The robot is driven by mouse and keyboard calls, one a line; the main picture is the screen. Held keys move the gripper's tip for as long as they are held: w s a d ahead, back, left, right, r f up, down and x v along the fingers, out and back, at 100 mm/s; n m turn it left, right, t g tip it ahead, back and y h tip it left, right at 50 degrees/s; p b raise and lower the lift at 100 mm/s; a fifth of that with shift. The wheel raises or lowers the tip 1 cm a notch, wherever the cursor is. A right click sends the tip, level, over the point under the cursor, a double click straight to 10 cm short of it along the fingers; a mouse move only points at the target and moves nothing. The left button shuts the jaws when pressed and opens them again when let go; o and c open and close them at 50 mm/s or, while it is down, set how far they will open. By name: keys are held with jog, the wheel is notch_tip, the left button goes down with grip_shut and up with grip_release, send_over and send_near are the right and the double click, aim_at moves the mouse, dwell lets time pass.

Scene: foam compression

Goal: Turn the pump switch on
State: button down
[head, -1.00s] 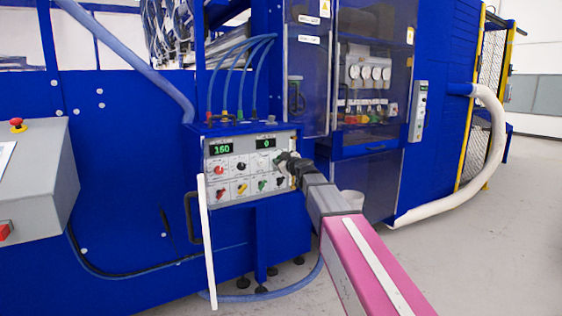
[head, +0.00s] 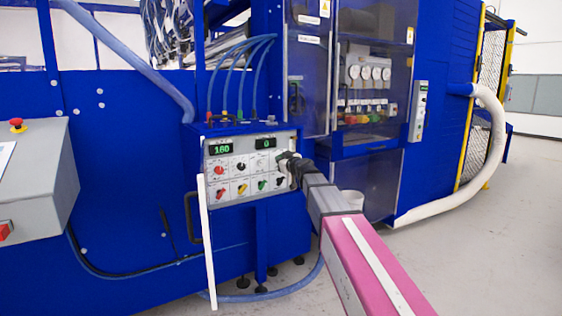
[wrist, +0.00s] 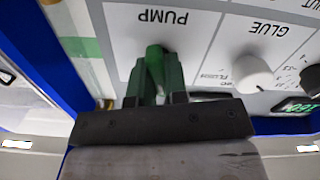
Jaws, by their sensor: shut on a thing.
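The pump switch (wrist: 154,56) is a green knob on the white panel face under the word PUMP, which appears upside down in the wrist view. My gripper (wrist: 155,70) has its green fingers closed on either side of this knob. In the head view, my gripper (head: 286,160) is at the right side of the control panel (head: 229,171) and hides the pump switch. The switch's exact setting is hard to tell.
A white glue knob (wrist: 252,73) sits beside the pump switch. The panel has several coloured knobs and a green display (head: 221,149) reading 160. A grey console (head: 45,180) with red buttons stands at the left. Clear floor (head: 450,240) lies to the right.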

jog(key=m, duration=0.4)
jog(key=shift+m, duration=0.3)
jog(key=m, duration=0.4)
jog(key=shift+d, duration=0.15)
jog(key=shift+m, duration=0.3)
jog(key=c, duration=1.1)
grip_release()
jog(key=shift+w, duration=0.1)
jog(key=shift+c, duration=0.2)
jog(key=shift+d, duration=0.1)
jog(key=v, duration=1)
jog(key=shift+s+d, duration=0.2)
jog(key=shift+s, duration=0.15)
